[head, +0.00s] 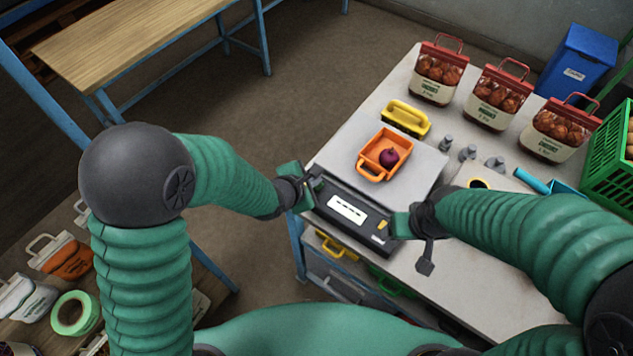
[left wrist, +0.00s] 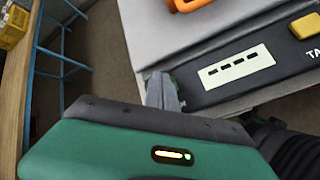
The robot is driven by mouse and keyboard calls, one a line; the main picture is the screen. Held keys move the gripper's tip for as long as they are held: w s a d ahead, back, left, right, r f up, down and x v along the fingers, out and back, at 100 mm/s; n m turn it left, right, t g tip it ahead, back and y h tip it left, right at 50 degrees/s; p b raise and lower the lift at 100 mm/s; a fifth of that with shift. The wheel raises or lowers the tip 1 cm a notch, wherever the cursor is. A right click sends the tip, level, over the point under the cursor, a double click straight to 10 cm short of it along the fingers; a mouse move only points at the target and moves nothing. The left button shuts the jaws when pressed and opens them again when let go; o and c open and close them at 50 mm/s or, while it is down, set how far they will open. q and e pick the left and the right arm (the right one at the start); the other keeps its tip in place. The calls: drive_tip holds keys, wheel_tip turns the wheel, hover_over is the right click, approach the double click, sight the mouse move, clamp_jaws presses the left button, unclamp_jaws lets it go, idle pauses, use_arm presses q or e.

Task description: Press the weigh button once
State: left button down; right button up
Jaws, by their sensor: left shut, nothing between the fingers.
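The scale (head: 345,212) has a dark front panel with a white display and a yellow button (head: 381,230) at its right end. In the left wrist view the letters "TA" show beside that yellow button (left wrist: 305,26). A small green part (left wrist: 173,79), likely the weigh button, shows at the panel's left end, mostly hidden behind my left fingertips. My left gripper (head: 313,186) is shut and empty, with its tips (left wrist: 163,92) at that green part; I cannot tell whether they touch it. My right gripper (head: 400,226) is beside the yellow button; its fingers are not clear.
An orange scoop tray (head: 368,163) with a red onion (head: 389,157) sits on the scale plate. A yellow tray (head: 405,118), small grey weights (head: 467,152), filled sacks (head: 438,72) and a green crate (head: 608,165) stand around it. The table's front right is clear.

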use_arm(q)
drive_tip(key=shift+f, duration=0.5)
drive_tip(key=shift+r, duration=0.1)
idle(0.5)
drive_tip(key=shift+r+p, duration=0.7)
drive_tip(key=shift+r, duration=0.1)
wheel_tip(320, 180, up, 5)
drive_tip(key=p, duration=0.5)
drive_tip(key=shift+r, duration=0.1)
drive_tip(key=shift+a, duration=0.1)
